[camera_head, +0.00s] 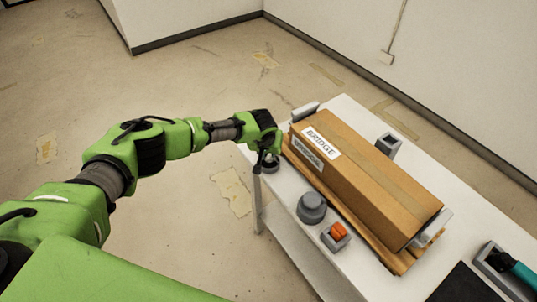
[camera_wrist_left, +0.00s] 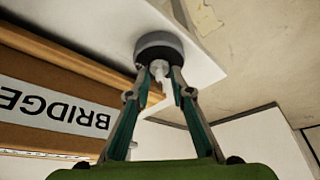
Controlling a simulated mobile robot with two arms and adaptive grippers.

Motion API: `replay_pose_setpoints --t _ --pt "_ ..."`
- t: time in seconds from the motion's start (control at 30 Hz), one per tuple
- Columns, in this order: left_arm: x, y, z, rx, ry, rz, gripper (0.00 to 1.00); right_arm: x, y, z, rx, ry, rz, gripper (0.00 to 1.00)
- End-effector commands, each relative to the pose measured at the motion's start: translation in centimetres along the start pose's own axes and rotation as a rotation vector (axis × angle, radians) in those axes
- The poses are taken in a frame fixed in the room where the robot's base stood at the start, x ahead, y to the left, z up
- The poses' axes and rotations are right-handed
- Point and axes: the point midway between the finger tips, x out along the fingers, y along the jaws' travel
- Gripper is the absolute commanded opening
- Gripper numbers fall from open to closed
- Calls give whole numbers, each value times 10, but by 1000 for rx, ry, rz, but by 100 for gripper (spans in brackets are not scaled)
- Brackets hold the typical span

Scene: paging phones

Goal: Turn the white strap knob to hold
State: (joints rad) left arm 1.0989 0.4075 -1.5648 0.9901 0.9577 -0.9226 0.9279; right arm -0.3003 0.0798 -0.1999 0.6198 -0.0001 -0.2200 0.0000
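The white strap knob (camera_wrist_left: 159,70) sits on a dark round base (camera_wrist_left: 158,46) near the table's edge, in the left wrist view. In the head view the base (camera_head: 270,162) is partly hidden by my left gripper (camera_head: 268,153). In the left wrist view, the fingertips of my left gripper (camera_wrist_left: 160,78) stand on either side of the white knob. A gap seems to show between the fingertips and the knob, so the gripper looks partly open. The knob's position marks cannot be read. My right gripper is not in view.
A long brown box (camera_head: 375,185) labelled BRIDGE lies along the white table (camera_head: 345,108). Beside it are a grey round knob (camera_head: 312,207) and an orange switch (camera_head: 337,232). A teal-handled item (camera_head: 515,268) and a dark mat (camera_head: 465,285) are at the right.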

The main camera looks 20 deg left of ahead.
Motion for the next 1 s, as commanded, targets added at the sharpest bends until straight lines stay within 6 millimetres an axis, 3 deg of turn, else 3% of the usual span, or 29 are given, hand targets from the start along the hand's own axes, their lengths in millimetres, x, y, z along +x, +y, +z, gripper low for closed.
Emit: replay_pose_setpoints --t 0.07,0.57,1.0 --pt "0 0 0 0 0 0 0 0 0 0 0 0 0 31" --pt "1 -1 1 59 -2 27 0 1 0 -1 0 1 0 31" --pt "4 -5 0 382 0 163 0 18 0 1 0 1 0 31"
